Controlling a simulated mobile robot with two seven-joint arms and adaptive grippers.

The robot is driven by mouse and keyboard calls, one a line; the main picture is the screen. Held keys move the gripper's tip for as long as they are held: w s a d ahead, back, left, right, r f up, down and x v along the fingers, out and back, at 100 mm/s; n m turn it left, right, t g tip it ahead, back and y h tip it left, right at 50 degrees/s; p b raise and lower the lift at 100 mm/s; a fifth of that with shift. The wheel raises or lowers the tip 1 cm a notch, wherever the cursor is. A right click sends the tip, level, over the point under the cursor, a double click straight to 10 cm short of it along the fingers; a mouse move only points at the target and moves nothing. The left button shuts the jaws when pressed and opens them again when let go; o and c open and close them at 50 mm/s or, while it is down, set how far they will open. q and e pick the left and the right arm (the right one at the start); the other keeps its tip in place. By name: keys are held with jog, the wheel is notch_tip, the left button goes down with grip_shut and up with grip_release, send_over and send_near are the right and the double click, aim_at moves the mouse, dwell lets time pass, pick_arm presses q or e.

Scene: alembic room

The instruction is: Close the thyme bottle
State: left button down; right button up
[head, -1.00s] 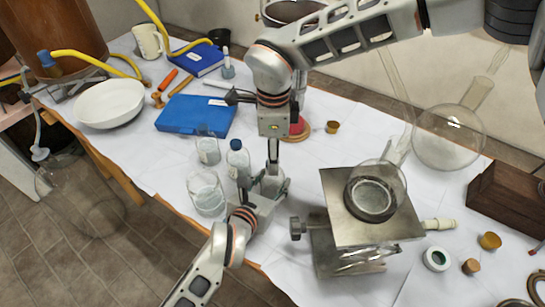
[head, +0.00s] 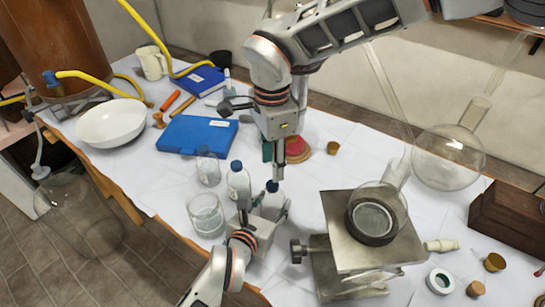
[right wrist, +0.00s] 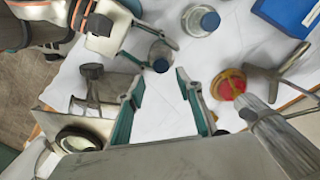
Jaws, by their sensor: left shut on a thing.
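A clear bottle with a dark blue cap (head: 272,187) stands in my left gripper (head: 266,208), which is shut on its sides. This cap (right wrist: 161,65) also shows in the right wrist view, seated on the bottle top. A second blue-capped bottle (head: 238,182) stands just left of it, and also shows in the right wrist view (right wrist: 200,20). I cannot read a label on either, so I cannot tell which is thyme. My right gripper (head: 280,172) hangs just above the held bottle. In the right wrist view my right gripper (right wrist: 160,76) has its fingers apart, with nothing between them.
Two glass beakers (head: 206,214) (head: 208,168) stand left of the bottles. A metal lab jack (head: 345,235) bearing a flask is close on the right. A blue case (head: 197,136) lies behind. White table is clear between the jack and the cork stopper (head: 333,148).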

aim_at(273, 184)
jog(key=shift+w+r+n, duration=0.1)
jog(key=shift+r+n, duration=0.45)
jog(key=shift+n, duration=0.55)
jog(key=shift+f, duration=4)
grip_shut()
